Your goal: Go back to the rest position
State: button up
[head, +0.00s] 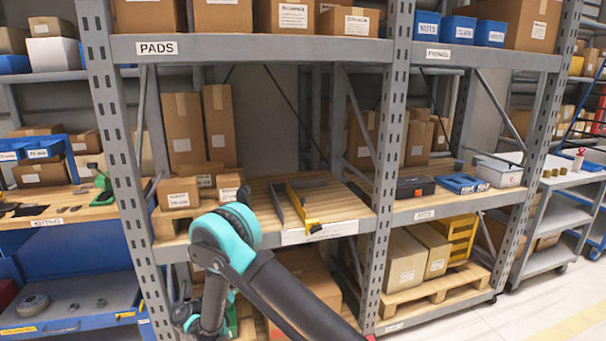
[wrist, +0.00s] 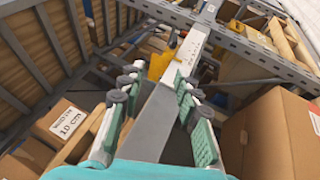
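My gripper (wrist: 160,85) shows in the wrist view with its two green-padded fingers apart. A grey beam and a white label strip (wrist: 192,50) show between and beyond the fingers; I see no held object, and I cannot tell how near the beam is. In the head view my arm, with teal joints, reaches from the bottom toward the left part of the rack (head: 385,150), and bends down in front of the middle shelf's front edge. The gripper itself is hidden or too unclear to make out there.
A grey bar and a yellow piece (head: 313,226) lie on the middle shelf (head: 345,205), near my arm. Small cartons (head: 178,193) stand left of it. A large carton (wrist: 285,135) is close right of my gripper in the wrist view. Open floor (head: 500,322) lies at the right.

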jog(key=w+d+r+g+y, duration=0.1)
jog(key=w+d+r+g, duration=0.15)
jog(key=d, duration=0.45)
jog(key=w+d+r+g+y, duration=0.1)
jog(key=w+d, duration=0.3)
jog(key=d, duration=0.3)
jog(key=s+d+m+g+y, duration=0.2)
jog(key=s+d+g+y, duration=0.15)
jog(key=d, duration=1.15)
jog(key=s+d+m+g+y, duration=0.3)
jog(key=s+d+y, duration=0.2)
jog(key=s+d, duration=0.4)
jog(key=s+a+f+m+y, duration=0.1)
jog(key=s+f+m+y, duration=0.1)
jog(key=s, duration=0.5)
jog(key=s+a+f+m+y, duration=0.1)
jog(key=s+f+m+y, duration=0.1)
jog(key=s+y, duration=0.2)
jog(key=s, duration=0.3)
jog(key=shift+s+a+m, duration=0.25)
jog(key=shift+m, duration=0.05)
